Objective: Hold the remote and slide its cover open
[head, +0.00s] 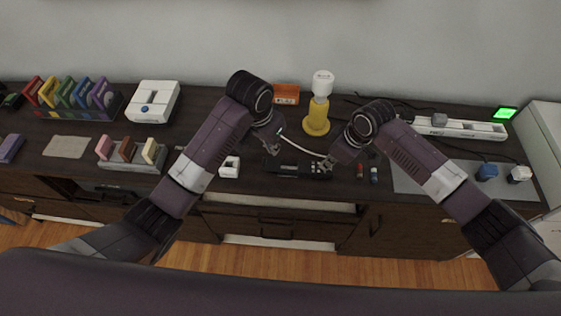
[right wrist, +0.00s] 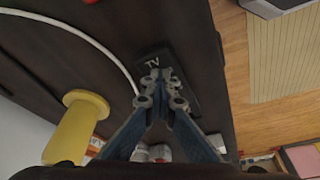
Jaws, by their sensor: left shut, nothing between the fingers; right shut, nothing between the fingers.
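The remote (head: 291,169) is a dark, flat bar lying on the dark cabinet top near its front edge. In the right wrist view its dark face (right wrist: 154,62) carries the letters "TV", and my right gripper (right wrist: 160,76) covers part of it. My left gripper (head: 272,149) is shut and empty, just behind the remote's left part. My right gripper (head: 324,164) is shut and empty at the remote's right end; I cannot tell whether it touches. Whether the cover has shifted is too small to tell.
A white cable (head: 298,146) curves behind the remote. A white block (head: 229,167) stands to its left, with small red (head: 360,170) and blue (head: 374,176) cylinders to its right. A yellow lamp-like bottle (head: 316,118) and an orange box (head: 286,94) stand behind.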

